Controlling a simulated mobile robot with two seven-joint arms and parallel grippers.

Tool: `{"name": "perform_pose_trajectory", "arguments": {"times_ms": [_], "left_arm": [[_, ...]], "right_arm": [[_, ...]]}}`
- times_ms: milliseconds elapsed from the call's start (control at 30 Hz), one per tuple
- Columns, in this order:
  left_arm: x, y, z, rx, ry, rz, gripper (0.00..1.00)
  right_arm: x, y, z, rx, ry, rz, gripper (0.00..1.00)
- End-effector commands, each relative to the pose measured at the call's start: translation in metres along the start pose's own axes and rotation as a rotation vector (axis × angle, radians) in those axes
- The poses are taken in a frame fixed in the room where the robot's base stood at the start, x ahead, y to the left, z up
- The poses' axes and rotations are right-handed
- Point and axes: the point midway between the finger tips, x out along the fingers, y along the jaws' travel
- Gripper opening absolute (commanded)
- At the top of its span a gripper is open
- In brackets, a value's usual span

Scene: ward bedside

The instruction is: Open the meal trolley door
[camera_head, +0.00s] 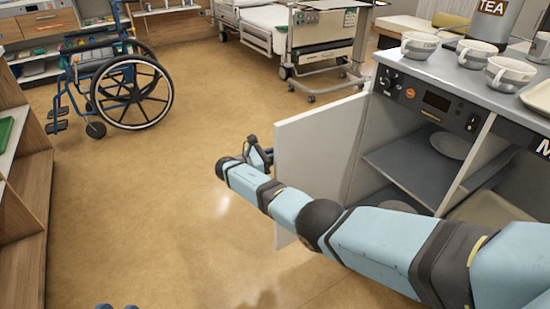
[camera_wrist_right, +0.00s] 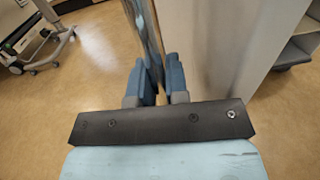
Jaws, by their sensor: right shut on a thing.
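The meal trolley (camera_head: 424,82) stands at the right in the head view. Its white door (camera_head: 318,145) is swung well out, showing grey shelves inside. My right gripper (camera_head: 262,155) is at the door's free edge, partly hidden behind my forearm. In the right wrist view its two blue fingers (camera_wrist_right: 160,82) are shut on a narrow grey upright bar (camera_wrist_right: 152,45), which looks like the door's handle; a pale panel (camera_wrist_right: 222,45) is just right of it. Of my left gripper (camera_head: 117,306) only small blue tips show at the bottom edge.
Cups (camera_head: 419,45) and a tea urn (camera_head: 492,20) stand on the trolley top. A plate (camera_head: 452,146) lies on an inner shelf. A wheelchair (camera_head: 120,90) is at the far left, a bed (camera_head: 268,22) at the back. Floor left of the door is clear.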

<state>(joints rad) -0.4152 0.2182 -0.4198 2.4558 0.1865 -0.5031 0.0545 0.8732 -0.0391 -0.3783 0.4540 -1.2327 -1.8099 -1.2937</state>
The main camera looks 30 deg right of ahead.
Motion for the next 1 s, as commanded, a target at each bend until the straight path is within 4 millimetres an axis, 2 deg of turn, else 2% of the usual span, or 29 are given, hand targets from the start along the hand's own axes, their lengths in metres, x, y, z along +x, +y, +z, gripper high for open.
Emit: {"name": "perform_pose_trajectory", "arguments": {"times_ms": [367, 400, 500, 833, 1000], "left_arm": [[0.0, 0.0, 0.001, 0.0, -0.005, 0.001, 0.43], [0.0, 0.0, 0.002, -0.001, -0.005, 0.001, 0.43], [0.0, 0.0, 0.002, -0.001, -0.006, 0.001, 0.43], [0.0, 0.0, 0.002, -0.001, -0.004, 0.001, 0.43], [0.0, 0.0, 0.002, -0.001, -0.005, 0.001, 0.43]], "right_arm": [[0.002, -0.001, -0.001, -0.002, 0.0, -0.009, 0.0], [0.003, -0.001, -0.001, -0.002, 0.0, -0.009, 0.17], [0.002, -0.001, -0.001, -0.002, -0.001, -0.009, 0.38], [-0.002, 0.0, 0.0, -0.001, 0.0, -0.006, 0.38], [-0.025, 0.0, 0.0, -0.002, 0.001, -0.005, 0.38]]}}
